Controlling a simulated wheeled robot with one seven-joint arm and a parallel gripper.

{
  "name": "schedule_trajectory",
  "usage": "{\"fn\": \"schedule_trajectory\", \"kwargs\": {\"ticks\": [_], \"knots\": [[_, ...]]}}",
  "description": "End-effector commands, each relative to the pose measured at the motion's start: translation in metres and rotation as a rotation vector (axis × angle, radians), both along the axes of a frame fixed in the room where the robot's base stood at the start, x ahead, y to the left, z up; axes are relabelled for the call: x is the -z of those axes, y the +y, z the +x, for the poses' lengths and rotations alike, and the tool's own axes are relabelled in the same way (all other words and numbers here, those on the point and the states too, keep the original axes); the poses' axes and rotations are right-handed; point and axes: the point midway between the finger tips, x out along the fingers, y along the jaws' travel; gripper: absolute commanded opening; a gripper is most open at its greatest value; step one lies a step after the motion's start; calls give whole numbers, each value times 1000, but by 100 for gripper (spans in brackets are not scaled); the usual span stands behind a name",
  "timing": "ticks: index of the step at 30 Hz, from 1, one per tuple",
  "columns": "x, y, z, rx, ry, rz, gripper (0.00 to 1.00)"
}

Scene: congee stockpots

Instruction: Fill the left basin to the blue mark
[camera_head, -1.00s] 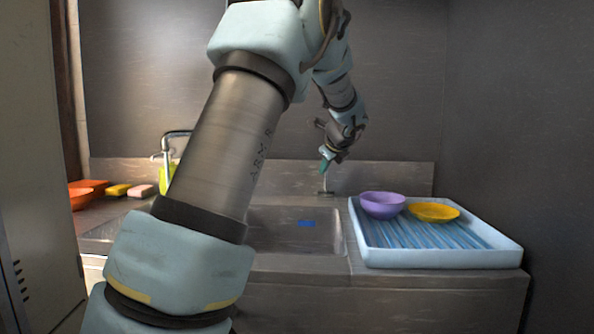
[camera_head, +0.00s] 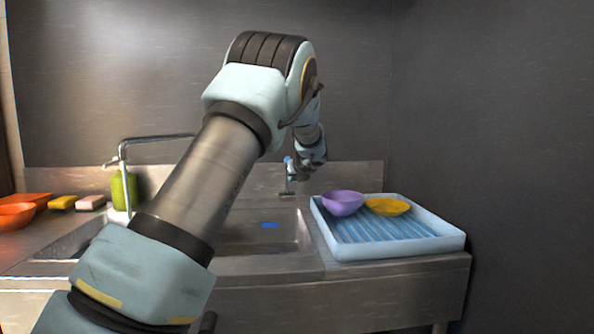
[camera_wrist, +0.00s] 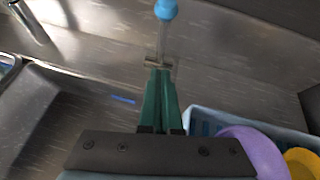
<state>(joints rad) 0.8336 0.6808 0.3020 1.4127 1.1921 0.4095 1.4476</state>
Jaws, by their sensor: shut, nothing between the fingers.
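The left basin (camera_head: 62,243) shows only at its left part in the head view; my arm hides the rest, and its water level and any mark cannot be seen. The right basin (camera_head: 290,240) has a blue mark (camera_head: 269,225), which also shows in the wrist view (camera_wrist: 122,99). A tap (camera_head: 155,139) stands behind the left basin, its spout end hidden by my arm. A lever with a blue knob (camera_wrist: 165,9) stands upright on the back ledge. My gripper (camera_wrist: 160,74) is shut and empty, its teal fingertips close to the lever's foot; contact is unclear.
A pale blue draining tray (camera_head: 400,250) with a purple bowl (camera_head: 343,204) and a yellow bowl (camera_head: 388,207) stands right. A green bottle (camera_head: 120,192), sponges (camera_head: 91,202) and orange dishes (camera_head: 17,216) stand left. The wall closes the back.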

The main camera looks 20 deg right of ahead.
Motion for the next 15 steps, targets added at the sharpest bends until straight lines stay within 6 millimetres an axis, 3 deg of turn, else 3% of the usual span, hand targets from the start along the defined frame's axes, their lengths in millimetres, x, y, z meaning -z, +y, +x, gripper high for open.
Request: {"fn": "schedule_trajectory", "kwargs": {"ticks": [6,15], "knots": [[-10,1,30,-2,0,-1,0],[-10,1,40,0,0,-1,0]]}}
